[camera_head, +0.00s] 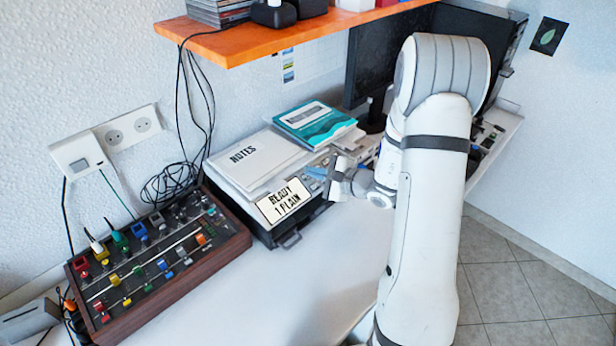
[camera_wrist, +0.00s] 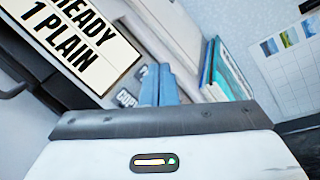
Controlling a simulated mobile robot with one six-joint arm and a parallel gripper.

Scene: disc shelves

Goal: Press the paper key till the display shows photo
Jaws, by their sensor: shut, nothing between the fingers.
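The printer's display (camera_head: 283,200) reads "READY 1 PLAIN". It also shows large at the upper left of the wrist view (camera_wrist: 70,40), partly cut off. The printer (camera_head: 290,234) stands on the desk with its panel facing front. My gripper (camera_head: 322,176) is shut and empty, close to the panel right of the display. In the wrist view its fingers (camera_wrist: 158,86) are together beside a key labelled "COPY" (camera_wrist: 127,98). Another key label beyond it is partly hidden. I cannot make out the paper key, nor whether the fingertips touch the panel.
A "NOTES" sheet (camera_head: 256,158) and teal books (camera_head: 314,124) lie on top of the printer. A mixer with coloured knobs (camera_head: 160,258) stands to the left. An orange shelf (camera_head: 290,37) hangs above. The white desk front (camera_head: 290,300) is clear.

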